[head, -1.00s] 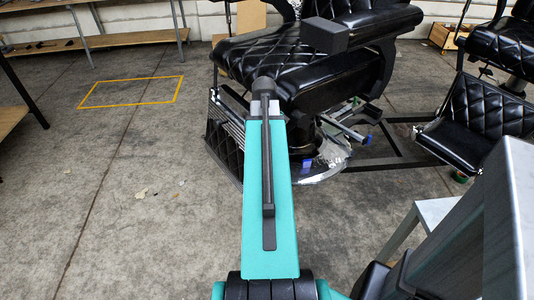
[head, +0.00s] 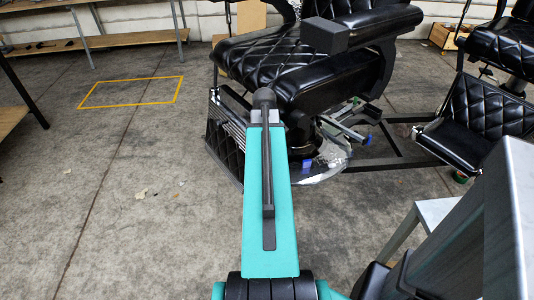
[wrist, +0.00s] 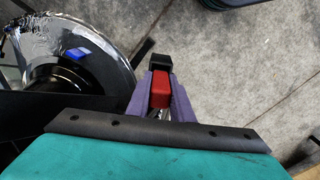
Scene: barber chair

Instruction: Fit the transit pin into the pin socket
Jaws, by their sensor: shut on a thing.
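In the wrist view my gripper (wrist: 160,104) has its purple fingers closed on a red block-like piece, which I take to be the transit pin (wrist: 160,90). A black block (wrist: 160,62) shows at the far end of the red piece. I cannot tell whether it is part of the pin or a separate thing. The pin socket cannot be made out in either view. In the head view my teal arm reaches toward the barber chair (head: 290,55), and the fingers and the pin cannot be made out there.
The chair's round chrome base (wrist: 112,35) lies left of my gripper in the wrist view, close by, with a blue patch on it. A padded footrest (head: 224,148) stands low beside my arm in the head view.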

